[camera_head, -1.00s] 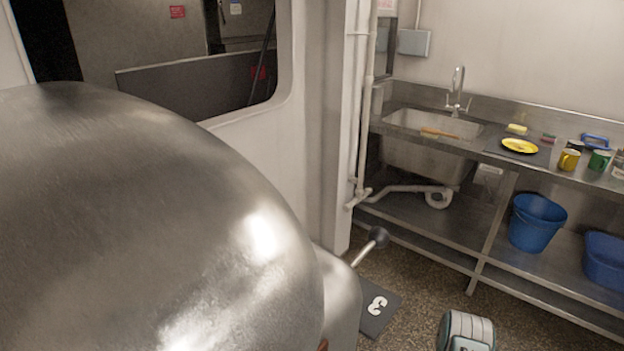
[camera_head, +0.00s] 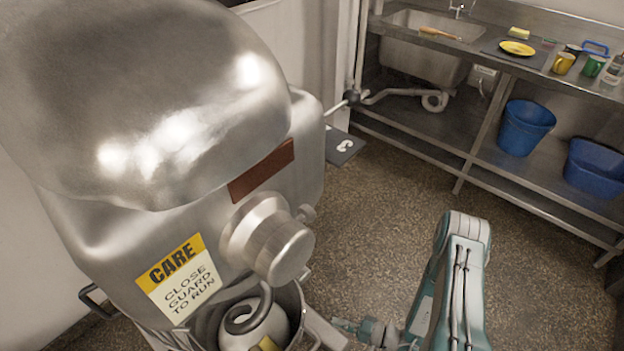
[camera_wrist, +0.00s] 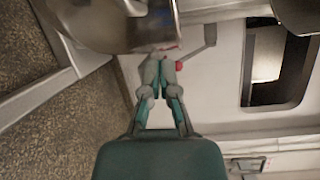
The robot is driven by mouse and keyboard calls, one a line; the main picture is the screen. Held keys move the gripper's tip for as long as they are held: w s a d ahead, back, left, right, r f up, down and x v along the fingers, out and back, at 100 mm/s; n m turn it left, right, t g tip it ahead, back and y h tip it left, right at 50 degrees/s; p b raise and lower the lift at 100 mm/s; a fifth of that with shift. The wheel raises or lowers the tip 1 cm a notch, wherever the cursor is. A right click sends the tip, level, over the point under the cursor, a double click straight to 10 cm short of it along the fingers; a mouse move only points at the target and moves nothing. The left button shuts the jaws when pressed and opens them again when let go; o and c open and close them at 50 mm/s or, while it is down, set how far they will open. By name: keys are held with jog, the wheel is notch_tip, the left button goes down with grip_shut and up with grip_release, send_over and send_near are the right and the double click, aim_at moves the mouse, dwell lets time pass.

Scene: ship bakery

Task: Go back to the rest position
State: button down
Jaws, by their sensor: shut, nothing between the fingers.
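My gripper (camera_wrist: 161,62) is shut and empty in the wrist view, its fingertips together. In the head view my gripper (camera_head: 338,325) is small at the bottom, at the end of my teal and grey arm, pointing left towards the mixer bowl (camera_head: 312,330). A large steel mixer (camera_head: 150,100) with a yellow and white "CARE close guard to run" label (camera_head: 183,278) fills the left. A dark spiral hook (camera_head: 245,308) sits in its bowl. In the wrist view a metal surface (camera_wrist: 115,22) lies just beyond the fingertips; I cannot tell whether they touch.
A steel counter (camera_head: 545,75) with a sink (camera_head: 430,30) runs along the back right, holding a yellow plate (camera_head: 517,48), mugs and other items. Two blue buckets (camera_head: 525,128) stand on its lower shelf.

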notch_tip(320, 180, up, 24)
jog(key=w+r+n+g+h, duration=0.1)
jog(key=w+n+g+h, duration=0.2)
jog(key=n+g+h, duration=0.5)
jog(key=s+d+r+t+h, duration=0.2)
jog(key=s+r, duration=0.1)
jog(key=r, duration=0.4)
jog(key=s+d+r+m+t+h, duration=0.1)
jog(key=s+d+r+t+h, duration=0.2)
jog(key=r, duration=0.5)
jog(key=s+d+r+m+t+h, duration=0.1)
jog(key=s+d+r+t+h, duration=0.1)
jog(key=r, duration=0.5)
jog(key=shift+s+d+r+t+h, duration=0.3)
jog(key=shift+s+h, duration=0.4)
jog(key=shift+s, duration=0.45)
